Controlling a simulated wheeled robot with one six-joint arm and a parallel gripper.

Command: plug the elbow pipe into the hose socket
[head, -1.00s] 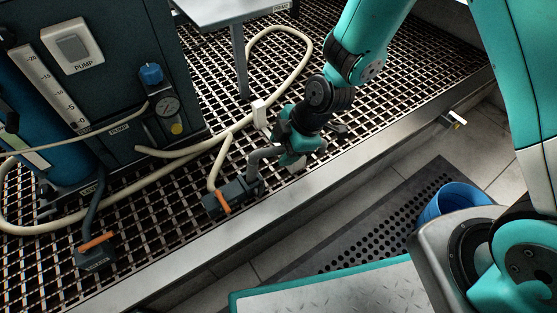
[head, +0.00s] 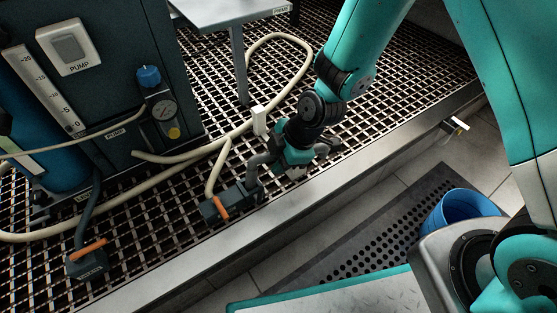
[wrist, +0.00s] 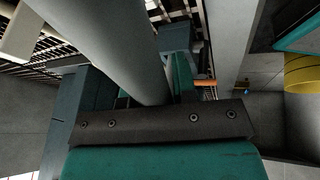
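The grey elbow pipe (head: 256,165) sticks out to the left of my gripper (head: 279,156) in the head view and bends down toward the hose socket (head: 237,197). The socket is a dark block with an orange lever, lying on the grating at the end of a cream hose. The pipe's lower end is at the socket's right end; I cannot tell whether it is inside. In the wrist view the pipe (wrist: 110,45) runs large across the gripper, which appears shut on it. The orange lever shows beyond, and the fingertips are partly hidden.
A second dark block with an orange lever (head: 88,262) lies at the lower left on a dark hose. The pump cabinet (head: 110,60) stands behind. A white upright piece (head: 259,120) stands near my gripper. A metal ledge (head: 200,258) edges the grating; a blue bucket (head: 462,208) is right.

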